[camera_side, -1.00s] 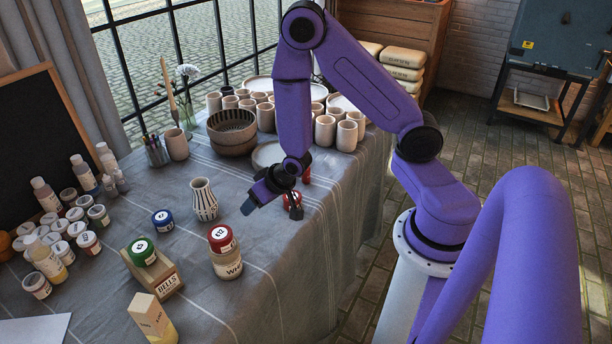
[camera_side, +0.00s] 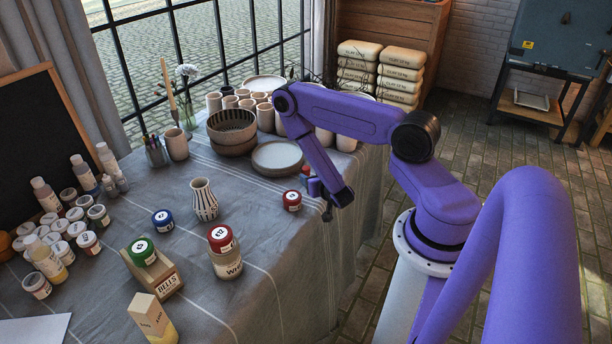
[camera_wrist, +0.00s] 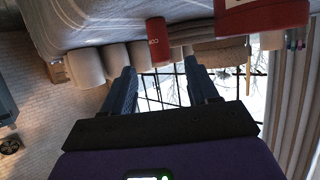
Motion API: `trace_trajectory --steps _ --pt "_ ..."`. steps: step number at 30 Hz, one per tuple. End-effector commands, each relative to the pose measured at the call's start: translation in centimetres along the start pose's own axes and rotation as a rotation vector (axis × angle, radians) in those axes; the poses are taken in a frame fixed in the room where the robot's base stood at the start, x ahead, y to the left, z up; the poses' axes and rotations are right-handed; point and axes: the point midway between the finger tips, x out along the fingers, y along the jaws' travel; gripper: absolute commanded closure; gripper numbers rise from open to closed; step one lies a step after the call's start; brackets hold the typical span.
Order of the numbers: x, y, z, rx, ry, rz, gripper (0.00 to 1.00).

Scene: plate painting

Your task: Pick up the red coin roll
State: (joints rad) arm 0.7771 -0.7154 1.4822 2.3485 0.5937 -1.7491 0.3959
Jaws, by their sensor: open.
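The red coin roll (camera_wrist: 158,42) stands as a small red cylinder with pale lettering in the wrist view, which looks upside down. In the side view a small red piece (camera_side: 306,169), likely the same roll, shows partly behind my gripper (camera_side: 318,199). My gripper also shows in the wrist view (camera_wrist: 162,72), its two blue fingers spread apart with nothing between them. The roll lies ahead of the fingertips, roughly between them in the picture, and appears apart from them. In the side view my gripper hangs near the table's right edge.
A red-topped round piece (camera_side: 292,201) sits left of my gripper; a large red object (camera_wrist: 262,16) fills the wrist view's upper right. A plate (camera_side: 277,157), bowls (camera_side: 231,129) and several clay cups (camera_side: 346,136) stand behind. A striped vase (camera_side: 203,200) is farther left.

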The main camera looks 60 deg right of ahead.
Motion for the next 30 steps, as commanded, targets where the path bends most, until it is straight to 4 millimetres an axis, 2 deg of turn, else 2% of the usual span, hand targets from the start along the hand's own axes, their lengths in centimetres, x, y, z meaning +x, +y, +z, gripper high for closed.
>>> trace_trajectory --steps 15,25,26,30 --pt "5.7 0.0 -0.1 0.001 0.001 0.001 0.41" --pt "6.3 0.0 -0.1 -0.002 -0.001 -0.001 0.41" --pt "6.3 0.0 -0.1 -0.002 -0.001 -0.001 0.47" --pt "6.2 0.0 -0.1 -0.002 -0.001 -0.001 0.93"
